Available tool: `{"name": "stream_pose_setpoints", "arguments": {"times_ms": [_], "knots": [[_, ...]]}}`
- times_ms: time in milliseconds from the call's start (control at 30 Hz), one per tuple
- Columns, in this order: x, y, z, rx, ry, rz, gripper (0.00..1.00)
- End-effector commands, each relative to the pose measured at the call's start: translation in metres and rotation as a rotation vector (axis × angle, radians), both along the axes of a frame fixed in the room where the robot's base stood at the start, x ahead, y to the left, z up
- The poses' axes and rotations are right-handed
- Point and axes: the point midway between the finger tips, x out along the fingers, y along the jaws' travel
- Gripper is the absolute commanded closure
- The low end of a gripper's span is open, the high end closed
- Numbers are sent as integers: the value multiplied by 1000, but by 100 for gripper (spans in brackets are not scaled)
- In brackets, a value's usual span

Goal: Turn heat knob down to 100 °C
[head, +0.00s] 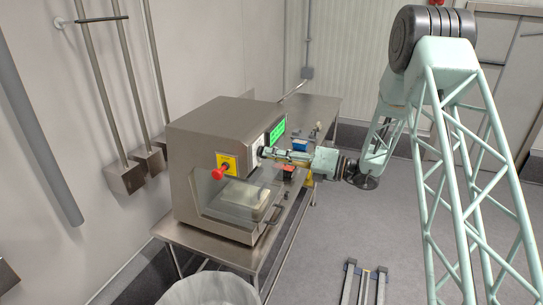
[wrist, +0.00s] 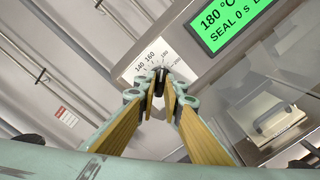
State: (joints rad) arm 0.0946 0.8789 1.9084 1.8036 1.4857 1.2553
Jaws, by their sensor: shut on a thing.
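The heat knob (wrist: 160,80) is small and dark, on a white dial plate (wrist: 144,64) with printed numbers; 140, 160, 180 and 200 can be read. My gripper (wrist: 161,92) has its two yellow-padded fingers on either side of the knob and is shut on it. The fingers cover the lower part of the dial, and I cannot make out the pointer. The green display (wrist: 234,22) reads 180 °C and SEAL 0 s. In the head view my gripper (head: 264,153) reaches from the right to the front of the steel machine (head: 210,128).
A red emergency button (head: 218,174) on a yellow plate sticks out left of my gripper. A clear cover with a handle (head: 273,215) is below. A blue item (head: 300,145) and other small items lie on the steel table (head: 322,104) behind my gripper.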

Motion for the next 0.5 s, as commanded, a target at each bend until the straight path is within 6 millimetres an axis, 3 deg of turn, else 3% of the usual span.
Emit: {"name": "stream_pose_setpoints", "arguments": {"times_ms": [500], "knots": [[0, 0, -3, -97, -273, 0, 100]]}}
